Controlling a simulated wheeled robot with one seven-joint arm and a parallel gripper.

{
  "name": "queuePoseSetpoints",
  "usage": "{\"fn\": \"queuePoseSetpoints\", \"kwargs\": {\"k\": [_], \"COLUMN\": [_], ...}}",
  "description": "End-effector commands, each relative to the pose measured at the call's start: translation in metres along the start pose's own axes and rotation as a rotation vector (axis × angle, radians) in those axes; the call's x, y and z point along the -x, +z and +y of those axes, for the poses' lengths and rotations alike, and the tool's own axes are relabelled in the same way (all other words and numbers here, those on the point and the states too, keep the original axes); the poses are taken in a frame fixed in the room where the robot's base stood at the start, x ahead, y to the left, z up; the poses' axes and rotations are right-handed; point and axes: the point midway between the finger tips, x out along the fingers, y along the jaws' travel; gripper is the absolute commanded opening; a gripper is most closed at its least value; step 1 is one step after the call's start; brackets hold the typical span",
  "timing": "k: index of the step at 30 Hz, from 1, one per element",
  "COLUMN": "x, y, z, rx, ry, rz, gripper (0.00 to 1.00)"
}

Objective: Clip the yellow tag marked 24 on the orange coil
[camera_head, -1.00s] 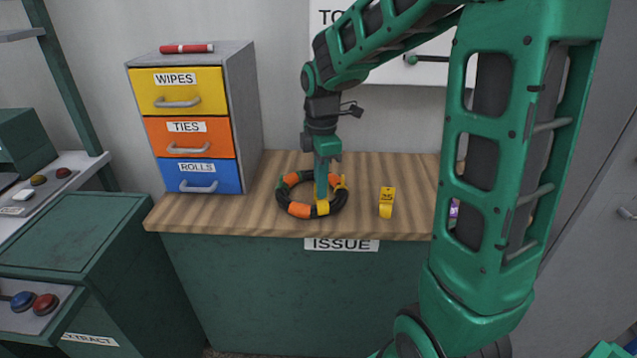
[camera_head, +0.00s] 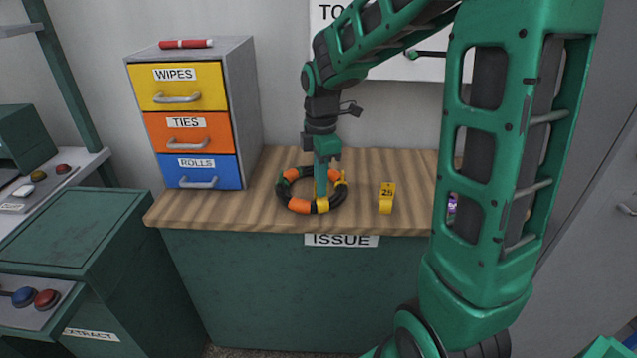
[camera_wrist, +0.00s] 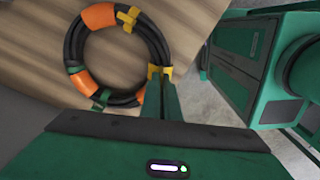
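The coil (camera_head: 299,205) is a ring of black hose with orange bands, lying flat on the wooden counter; it also shows in the wrist view (camera_wrist: 76,48). My gripper (camera_head: 321,196) points down at the coil's front edge. In the wrist view my gripper (camera_wrist: 163,78) appears shut on a yellow tag (camera_wrist: 153,71), which touches the hose at the coil's rim. The tag also shows in the head view (camera_head: 322,206). Its number is not readable, and I cannot tell whether it goes around the hose. A second yellow clip (camera_wrist: 128,19) sits on the coil elsewhere.
Another yellow tag (camera_head: 387,199), seemingly marked 25 or 26, stands on the counter (camera_head: 240,208) right of the coil. A drawer cabinet (camera_head: 250,110) with a red marker (camera_head: 186,44) on top stands left. A purple object (camera_head: 452,207) is partly hidden behind my arm.

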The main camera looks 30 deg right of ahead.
Motion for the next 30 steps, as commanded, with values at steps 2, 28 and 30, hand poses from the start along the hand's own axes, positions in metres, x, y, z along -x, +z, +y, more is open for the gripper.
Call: {"fn": "queuePoseSetpoints", "kwargs": {"k": [2, 28, 30], "x": [-0.0011, -0.0066, -0.0066], "y": [0.0000, 0.0000, 0.0000], "z": [-0.0001, -0.0001, 0.0000], "rx": [0.000, 0.000, 0.000], "ry": [0.000, 0.000, 0.000], "rz": [0.000, 0.000, 0.000], "gripper": [0.00, 0.24, 0.24]}}
